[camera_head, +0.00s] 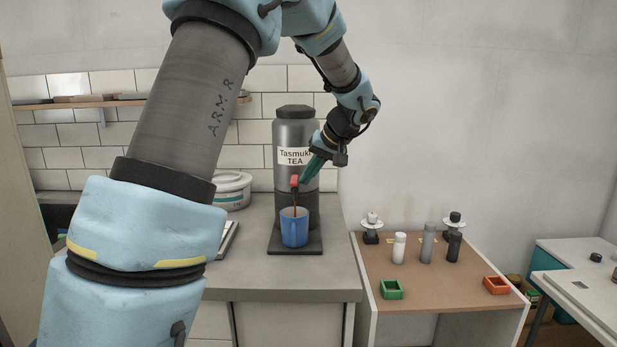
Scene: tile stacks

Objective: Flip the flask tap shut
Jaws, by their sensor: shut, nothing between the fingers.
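The flask (296,133) is a tall grey cylinder with a dark lid and a label reading "Tasmuki TEA". It stands on the grey counter. Its red tap (294,181) is low on the front, and a thin brown stream runs from it into a blue mug (294,230). The mug stands upright on a dark tray (283,250) under the tap. My gripper (308,179) is shut and empty, with its teal fingers pointing down and left at the tap's right side. I cannot tell whether the fingertips touch the tap.
A white lidded tub (232,190) stands left of the flask. To the right, a lower brown table (430,275) holds several bottles, a green box (392,290) and an orange box (496,285). A wall shelf (130,102) is at the left. Counter right of the tray is clear.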

